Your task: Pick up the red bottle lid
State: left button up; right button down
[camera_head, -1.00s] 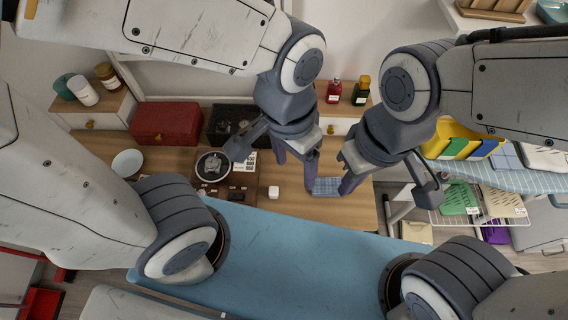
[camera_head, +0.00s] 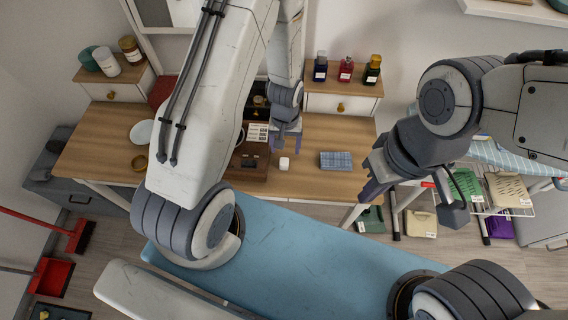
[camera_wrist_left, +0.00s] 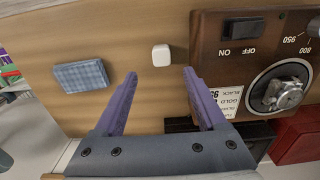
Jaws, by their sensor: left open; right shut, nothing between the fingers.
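My left gripper (camera_head: 286,146) is open over the table, below and left of the bottles. In the left wrist view its spread fingers (camera_wrist_left: 160,78) have nothing between them; a small white block (camera_wrist_left: 161,55) lies beyond the tips. My right gripper (camera_head: 368,188) is shut and empty near the table's right end.
A blue checked cloth-like block (camera_head: 336,160) lies on the wooden table (camera_head: 320,130). A brown dial device (camera_wrist_left: 232,55) sits beside my left gripper. The white cabinet (camera_head: 325,103) has a gold knob.

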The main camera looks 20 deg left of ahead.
aim_at(284, 161)
pick_arm(q)
jog(key=f, duration=0.3)
jog(key=shift+s+a, duration=0.15)
jog(key=shift+a, duration=0.1)
jog(key=shift+s+f+p, duration=0.1)
jog(key=shift+f+p, duration=0.3)
jog(key=shift+d+f+p, duration=0.15)
jog(key=shift+f+p, duration=0.5)
jog(key=shift+f, duration=1.55)
jog(key=shift+c, duration=0.3)
grip_shut()
jog(key=shift+r, duration=0.15)
